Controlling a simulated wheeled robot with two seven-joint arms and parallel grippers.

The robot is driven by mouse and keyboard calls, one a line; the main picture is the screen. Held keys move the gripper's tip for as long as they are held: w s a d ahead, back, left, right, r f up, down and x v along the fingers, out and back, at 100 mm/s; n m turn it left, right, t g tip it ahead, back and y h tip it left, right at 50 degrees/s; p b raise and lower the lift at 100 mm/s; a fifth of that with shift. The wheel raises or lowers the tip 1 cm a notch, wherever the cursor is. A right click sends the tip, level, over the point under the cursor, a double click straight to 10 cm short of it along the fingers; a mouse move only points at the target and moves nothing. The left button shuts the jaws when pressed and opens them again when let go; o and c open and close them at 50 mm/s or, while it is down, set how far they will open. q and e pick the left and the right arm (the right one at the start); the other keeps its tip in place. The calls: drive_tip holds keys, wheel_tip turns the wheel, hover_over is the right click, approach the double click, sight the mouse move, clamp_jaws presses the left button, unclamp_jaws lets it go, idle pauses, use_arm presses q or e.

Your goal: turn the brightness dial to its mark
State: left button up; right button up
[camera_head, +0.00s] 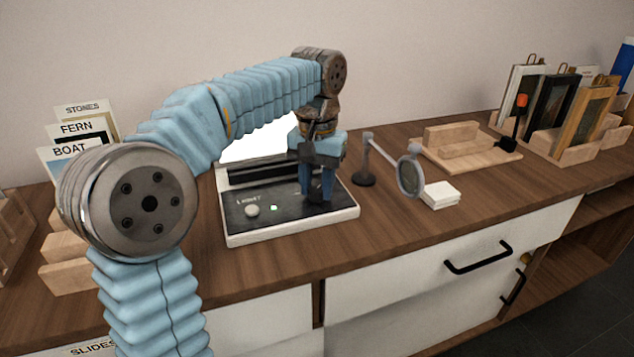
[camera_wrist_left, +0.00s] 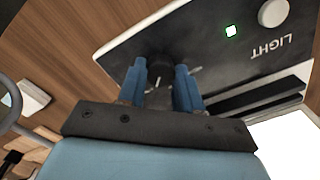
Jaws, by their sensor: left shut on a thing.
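The light box (camera_head: 238,238) stands on the table, with a dark control panel, a glowing white screen and a low black ledge. Its panel carries a round white knob (camera_head: 252,211) labelled LIGHT and a small lit green lamp (camera_head: 274,208). My left gripper (camera_head: 316,194) reaches down over the panel's right part. In the left wrist view its blue fingers (camera_wrist_left: 160,76) are closed on the black brightness dial (camera_wrist_left: 160,65), one on each side. Pale marks (camera_wrist_left: 194,71) show on the panel beside the dial. The dial's pointer is not clear to me. My right gripper is out of view.
A magnifier on a stand (camera_head: 409,174) and a white block stack (camera_head: 441,195) stand right of the box. A wooden stand (camera_head: 465,150) and framed pictures (camera_head: 553,105) are further right. Labelled cards (camera_head: 75,130) stand left, partly behind my arm. The front table strip is clear.

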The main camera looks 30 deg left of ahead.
sight(317, 188)
use_arm(q)
drive_tip(key=shift+m, duration=0.6)
drive_tip(key=o, duration=1)
drive_tip(key=shift+o, duration=0.2)
wheel_tip(317, 188, up, 12)
